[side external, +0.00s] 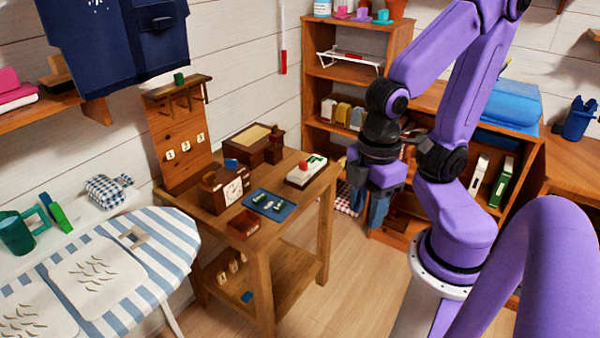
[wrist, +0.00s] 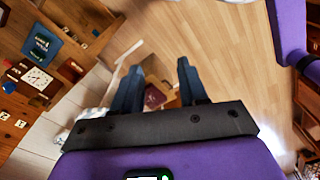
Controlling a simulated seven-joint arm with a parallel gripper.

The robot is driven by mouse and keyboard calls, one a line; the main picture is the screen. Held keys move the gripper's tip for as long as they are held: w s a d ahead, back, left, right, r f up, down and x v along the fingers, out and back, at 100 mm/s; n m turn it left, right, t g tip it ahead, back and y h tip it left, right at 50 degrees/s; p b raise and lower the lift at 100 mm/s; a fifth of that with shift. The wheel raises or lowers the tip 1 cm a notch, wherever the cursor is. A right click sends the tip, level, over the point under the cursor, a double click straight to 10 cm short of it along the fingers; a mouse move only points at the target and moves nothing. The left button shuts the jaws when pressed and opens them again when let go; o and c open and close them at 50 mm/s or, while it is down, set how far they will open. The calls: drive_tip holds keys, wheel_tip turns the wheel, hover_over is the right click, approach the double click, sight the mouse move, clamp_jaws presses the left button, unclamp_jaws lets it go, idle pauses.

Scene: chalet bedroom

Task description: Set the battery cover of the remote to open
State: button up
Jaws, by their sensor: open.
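I cannot clearly make out the remote or its battery cover. A white block-like item (side external: 306,171) with a red knob and a green part lies at the right end of the small wooden table (side external: 297,211).
A clock box (side external: 232,188), a small red-brown tray (side external: 244,224) and a wooden box (side external: 252,146) stand on the table. A striped ironing board (side external: 150,250) is at left, a shelf (side external: 350,60) behind. Open floor (side external: 350,290) lies right of the table.

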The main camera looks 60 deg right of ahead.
drive_tip(key=shift+o, duration=0.2)
drive_tip(key=w+f+m+y, duration=0.15)
drive_tip(key=w+m, duration=0.25)
drive_tip(key=w, duration=1.1)
drive_tip(key=m+t+h, duration=0.2)
drive_tip(key=m+t, duration=0.2)
drive_tip(key=m, duration=0.5)
hover_over(304, 162)
drive_tip(key=s, duration=0.7)
wheel_tip(304, 162, down, 8)
drive_tip(key=f, duration=0.1)
drive_tip(key=x, duration=1.6)
drive_tip(key=shift+w+f, duration=0.15)
drive_tip(key=shift+w, duration=0.35)
